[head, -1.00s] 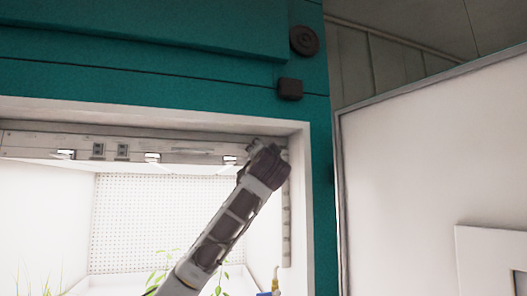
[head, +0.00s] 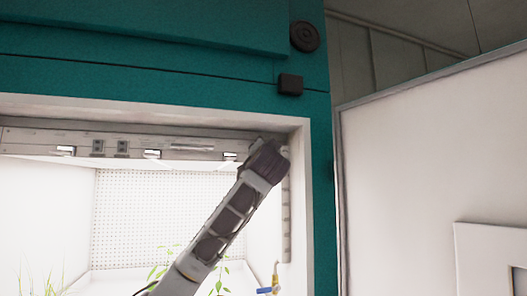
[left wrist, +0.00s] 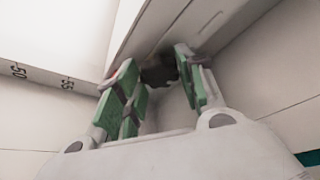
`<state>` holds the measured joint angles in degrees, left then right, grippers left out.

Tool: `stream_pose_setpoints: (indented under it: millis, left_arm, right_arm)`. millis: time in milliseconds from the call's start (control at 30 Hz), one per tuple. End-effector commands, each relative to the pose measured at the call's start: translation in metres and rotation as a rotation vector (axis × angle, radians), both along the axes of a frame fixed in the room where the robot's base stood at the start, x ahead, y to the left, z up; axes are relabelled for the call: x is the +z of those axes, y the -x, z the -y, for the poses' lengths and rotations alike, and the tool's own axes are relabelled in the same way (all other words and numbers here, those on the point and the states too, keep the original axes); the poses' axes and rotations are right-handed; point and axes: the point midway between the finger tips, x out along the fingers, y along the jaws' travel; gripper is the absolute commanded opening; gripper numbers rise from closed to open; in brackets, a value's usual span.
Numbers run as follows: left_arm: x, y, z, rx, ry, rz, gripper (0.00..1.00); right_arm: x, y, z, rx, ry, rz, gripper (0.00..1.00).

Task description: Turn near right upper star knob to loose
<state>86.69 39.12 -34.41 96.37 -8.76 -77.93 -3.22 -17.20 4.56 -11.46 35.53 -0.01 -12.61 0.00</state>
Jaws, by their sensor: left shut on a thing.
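The star knob (left wrist: 160,71) is a dark, blurred shape at the chamber's upper corner in the left wrist view. My left gripper (left wrist: 156,64) has its green-padded fingers on either side of it and is shut on it. Part of the knob is hidden between the fingers, and its points cannot be made out. In the head view my left arm reaches up to the near right upper corner of the chamber opening, and its wrist hides the knob. My right gripper is not in view.
A rail (head: 180,145) with small fittings runs along the chamber's top. A white side wall stands close to the wrist. Below are green plants (head: 162,265) and a blue-handled valve (head: 268,290). An open white door (head: 420,170) stands at the right.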

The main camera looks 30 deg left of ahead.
Motion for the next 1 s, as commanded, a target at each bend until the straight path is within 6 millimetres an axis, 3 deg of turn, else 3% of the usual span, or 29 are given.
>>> stream_pose_setpoints:
  millis: [467, 1000]
  left_arm:
    - [-0.004, -0.002, 0.002, -0.004, 0.073, 0.081, 0.15]
    - [-0.005, -0.003, 0.004, -0.003, 0.284, 0.327, 0.15]
  right_arm:
    - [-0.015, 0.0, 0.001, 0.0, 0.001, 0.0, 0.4]
    - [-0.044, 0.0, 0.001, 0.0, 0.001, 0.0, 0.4]
